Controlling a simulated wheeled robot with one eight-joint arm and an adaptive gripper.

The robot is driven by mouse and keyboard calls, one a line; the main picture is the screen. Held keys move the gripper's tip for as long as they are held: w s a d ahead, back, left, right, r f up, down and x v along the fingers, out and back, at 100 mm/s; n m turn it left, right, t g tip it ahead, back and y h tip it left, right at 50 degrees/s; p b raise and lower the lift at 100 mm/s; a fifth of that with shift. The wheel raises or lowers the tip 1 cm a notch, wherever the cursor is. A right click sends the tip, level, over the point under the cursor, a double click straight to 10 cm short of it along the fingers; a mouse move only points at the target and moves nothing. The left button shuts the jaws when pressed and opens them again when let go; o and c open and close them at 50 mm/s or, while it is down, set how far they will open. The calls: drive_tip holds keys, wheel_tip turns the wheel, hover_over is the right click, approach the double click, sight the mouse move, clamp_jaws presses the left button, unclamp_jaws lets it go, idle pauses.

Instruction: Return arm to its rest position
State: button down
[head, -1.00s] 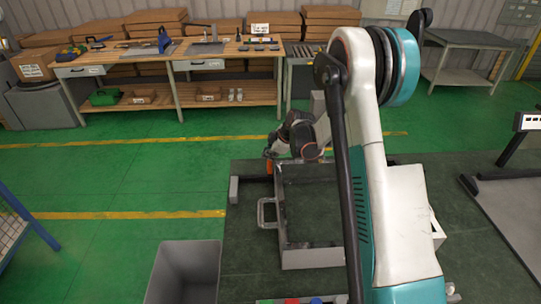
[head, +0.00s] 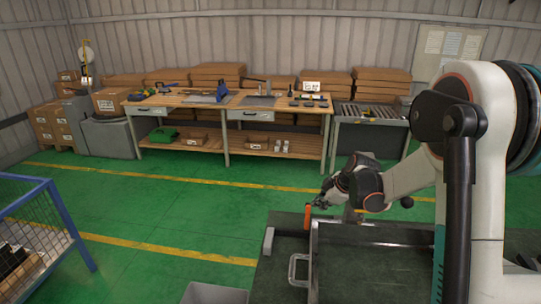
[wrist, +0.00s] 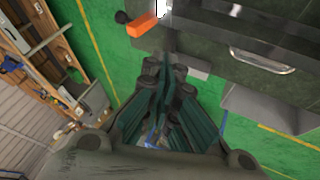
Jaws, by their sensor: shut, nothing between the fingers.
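My gripper (head: 319,202) is in the head view at the end of my arm, small and partly overlapped by dark wrist parts. In the wrist view its dark green fingers (wrist: 166,75) are closed together with nothing seen between them. An upright orange piece (head: 307,216) stands just beside the gripper in the head view. It also shows in the wrist view (wrist: 142,25), apart from the fingertips. My arm reaches in from the right of the head view with a bent elbow and hides part of the work area.
A wooden workbench (head: 232,101) with tools stands at the back. A blue-edged mesh cart (head: 62,215) is at the left and a grey bin (head: 213,293) at the bottom. Green floor between them is clear.

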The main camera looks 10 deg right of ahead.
drive_tip(key=s+a+r+m+h+b, duration=0.1)
drive_tip(key=s+a+r+m+b, duration=0.25)
drive_tip(key=s, duration=0.45)
drive_tip(key=s+a+r+m+h+b, duration=0.1)
drive_tip(key=s+a+r+m+b, duration=0.15)
drive_tip(key=s+r, duration=0.45)
drive_tip(key=s+a+f+m+b, duration=0.2)
drive_tip(key=s+f+m, duration=0.1)
drive_tip(key=s, duration=0.7)
drive_tip(key=s+a+f+m+t+b, duration=0.1)
drive_tip(key=s+f+m, duration=0.3)
drive_tip(key=s, duration=0.6)
drive_tip(key=shift+a+h+b, duration=0.4)
drive_tip(key=shift+a+b, duration=0.1)
drive_tip(key=shift+b, duration=0.35)
